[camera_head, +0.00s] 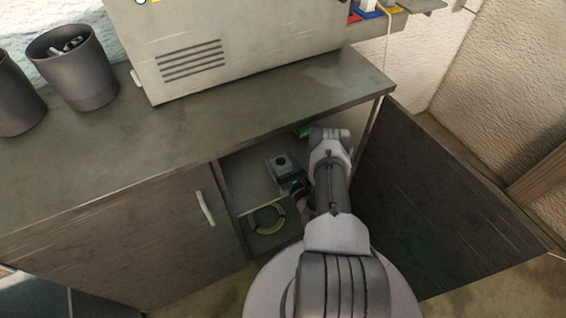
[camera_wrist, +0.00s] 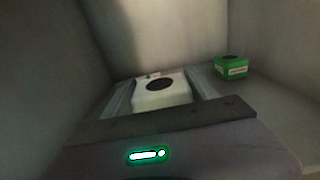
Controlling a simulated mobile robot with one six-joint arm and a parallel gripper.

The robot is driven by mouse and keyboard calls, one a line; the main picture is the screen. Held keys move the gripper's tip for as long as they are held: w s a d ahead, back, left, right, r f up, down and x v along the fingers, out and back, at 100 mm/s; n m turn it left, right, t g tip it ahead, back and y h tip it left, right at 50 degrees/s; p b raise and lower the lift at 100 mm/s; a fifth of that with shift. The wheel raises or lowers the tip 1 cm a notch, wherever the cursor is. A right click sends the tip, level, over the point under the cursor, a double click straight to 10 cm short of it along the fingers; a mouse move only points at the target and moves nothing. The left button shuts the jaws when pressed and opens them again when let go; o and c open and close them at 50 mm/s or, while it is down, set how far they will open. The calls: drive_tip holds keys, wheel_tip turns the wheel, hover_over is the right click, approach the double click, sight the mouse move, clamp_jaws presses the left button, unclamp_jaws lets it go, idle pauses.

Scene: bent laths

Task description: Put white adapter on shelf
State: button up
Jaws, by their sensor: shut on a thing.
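The white adapter (camera_wrist: 160,92), a pale block with a dark round opening on top, sits between the two grey fingers of my gripper (camera_wrist: 158,96) in the wrist view. My gripper is shut on it. In the head view the adapter (camera_head: 283,164) shows inside the open cabinet, just beyond my gripper (camera_head: 290,180), which is partly hidden by my arm. The shelf (camera_head: 245,178) is the pale surface inside the cabinet. I cannot tell whether the adapter touches it or is held just above.
A green box (camera_wrist: 231,67) stands at the back right inside the cabinet. A yellowish ring (camera_head: 267,218) lies near the front of the opening. The right door (camera_head: 430,210) stands open; the left door (camera_head: 130,240) is shut. The cabinet top (camera_head: 200,130) is above.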

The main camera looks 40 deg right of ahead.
sight(285, 154)
drive_tip(key=d, duration=0.1)
drive_tip(key=w+d+b, duration=0.1)
drive_tip(key=w+d, duration=0.1)
drive_tip(key=d, duration=0.1)
drive_tip(key=shift+w+f+b, duration=0.2)
drive_tip(key=shift+f+b, duration=0.1)
drive_tip(key=shift+w+d+f, duration=0.1)
drive_tip(key=shift+f, duration=0.2)
wheel_tip(285, 154, down, 3)
drive_tip(key=b, duration=0.2)
drive_tip(key=shift+b, duration=0.35)
drive_tip(key=shift+r, duration=0.15)
drive_tip(key=o, duration=1.6)
